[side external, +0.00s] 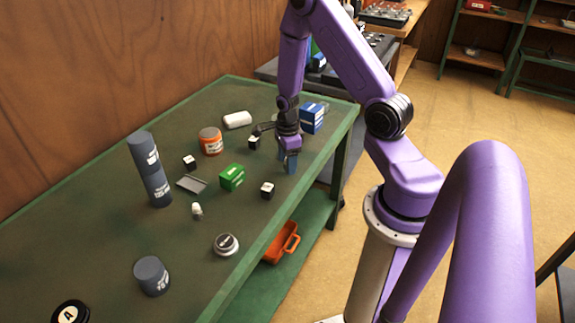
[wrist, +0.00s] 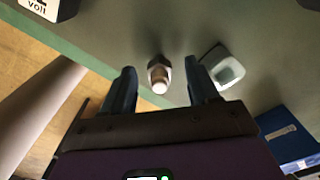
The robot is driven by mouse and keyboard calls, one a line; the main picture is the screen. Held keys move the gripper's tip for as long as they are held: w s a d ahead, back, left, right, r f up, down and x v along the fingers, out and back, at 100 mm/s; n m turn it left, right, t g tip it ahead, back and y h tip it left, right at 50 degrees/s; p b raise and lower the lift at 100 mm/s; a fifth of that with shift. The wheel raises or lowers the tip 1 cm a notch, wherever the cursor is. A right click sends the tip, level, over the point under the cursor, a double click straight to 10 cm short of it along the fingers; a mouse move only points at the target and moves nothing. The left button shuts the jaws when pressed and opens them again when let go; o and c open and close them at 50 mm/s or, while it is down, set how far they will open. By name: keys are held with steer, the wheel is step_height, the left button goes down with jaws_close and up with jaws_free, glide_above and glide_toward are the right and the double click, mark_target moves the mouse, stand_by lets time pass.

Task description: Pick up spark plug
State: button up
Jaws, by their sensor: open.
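In the wrist view a small upright piece with a metal hex collar and a pale rounded tip, which looks like the spark plug (wrist: 159,75), stands on the green table between my finger ends. My gripper (wrist: 160,68) is open, with one dark finger to each side of it and a visible gap on both sides. In the side view my gripper (side external: 290,160) points down low over the table near its right edge. I cannot make out the plug there; the gripper seems to hide it.
A grey-and-white square piece (wrist: 228,72) lies close beside the right finger. A labelled cube (side external: 267,190), a green box (side external: 232,177) and a blue box (side external: 312,118) stand nearby. A small white piece (side external: 197,210) stands farther left. The table's front edge is close.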

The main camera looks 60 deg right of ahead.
steer(key=shift+c, duration=0.3)
steer(key=c, duration=1)
jaws_close()
steer(key=shift+r, duration=0.2)
